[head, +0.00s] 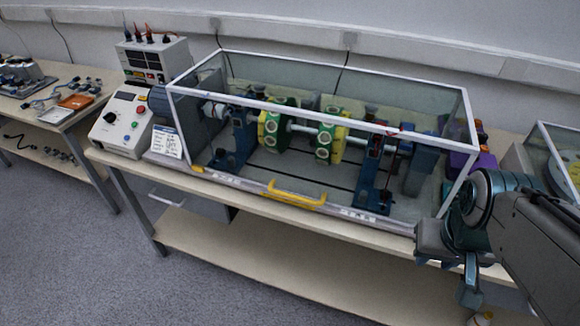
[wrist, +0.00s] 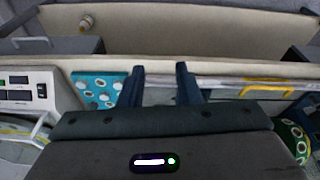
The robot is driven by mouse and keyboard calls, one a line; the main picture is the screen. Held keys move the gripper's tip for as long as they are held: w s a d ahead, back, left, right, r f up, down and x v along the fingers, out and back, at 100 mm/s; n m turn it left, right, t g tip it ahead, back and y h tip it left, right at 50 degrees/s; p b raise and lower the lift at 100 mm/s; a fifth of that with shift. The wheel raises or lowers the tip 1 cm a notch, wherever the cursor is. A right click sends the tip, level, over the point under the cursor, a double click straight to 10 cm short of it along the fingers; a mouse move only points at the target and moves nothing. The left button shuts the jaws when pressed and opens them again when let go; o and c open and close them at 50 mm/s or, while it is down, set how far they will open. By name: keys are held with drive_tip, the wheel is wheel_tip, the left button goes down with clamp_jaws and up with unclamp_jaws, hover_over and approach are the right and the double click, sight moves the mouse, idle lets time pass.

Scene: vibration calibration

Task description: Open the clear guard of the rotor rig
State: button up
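The rotor rig's clear guard (head: 330,92) has a white frame and sits closed over the rig in the head view. Inside it a shaft carries green and yellow discs (head: 326,142) between blue supports. A yellow handle (head: 297,195) is on the guard's front lower edge; it also shows at the right of the wrist view (wrist: 268,88). My gripper (head: 462,278) is at the front right corner of the rig, to the right of the handle and apart from it. In the wrist view its two fingers (wrist: 160,85) are spread with nothing held between them.
The rig stands on a bench with a lower shelf (head: 270,245). A control box (head: 122,122) and a stacked instrument (head: 153,62) stand left of it. Another glass case (head: 558,150) is at the right, near my arm. The floor (head: 80,250) in front is clear.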

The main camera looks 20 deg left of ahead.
wheel_tip(320, 180, down, 5)
drive_tip(key=n+g+h+b, duration=0.1)
drive_tip(key=n+g+h, duration=0.2)
drive_tip(key=n, duration=0.4)
drive_tip(key=m+t+y+b, duration=0.2)
drive_tip(key=m+t+b, duration=0.3)
drive_tip(key=m+t, duration=1.85)
approach(294, 196)
drive_tip(key=w+r+m+g, duration=0.1)
drive_tip(key=w, duration=0.2)
drive_tip(key=w+r+m+g, duration=0.1)
drive_tip(key=w, duration=0.2)
drive_tip(key=w+r+m+g, duration=0.1)
drive_tip(key=w, duration=0.2)
drive_tip(key=shift+d+r+p, duration=0.25)
drive_tip(key=shift+r+p, duration=0.05)
drive_tip(key=shift+p, duration=0.05)
clamp_jaws()
